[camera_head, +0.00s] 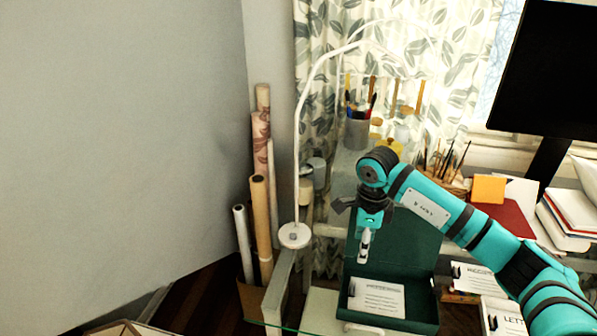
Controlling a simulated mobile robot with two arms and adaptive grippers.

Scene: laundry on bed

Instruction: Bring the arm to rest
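My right arm, teal with black joints, comes in from the lower right. Its gripper (364,246) points down in front of the raised lid of an open green box (412,245). Its fingers are seen edge-on as one narrow pale shape, so I cannot tell whether they are open or shut. I see nothing hanging from them. My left arm and gripper are out of view.
A printed white card (377,297) lies in the box. A white lamp (294,235) and a pen cup (356,131) stand left and behind. Rolled tubes (261,225) lean by the wall. A monitor (545,75), books (574,212) and a red folder (507,220) are right.

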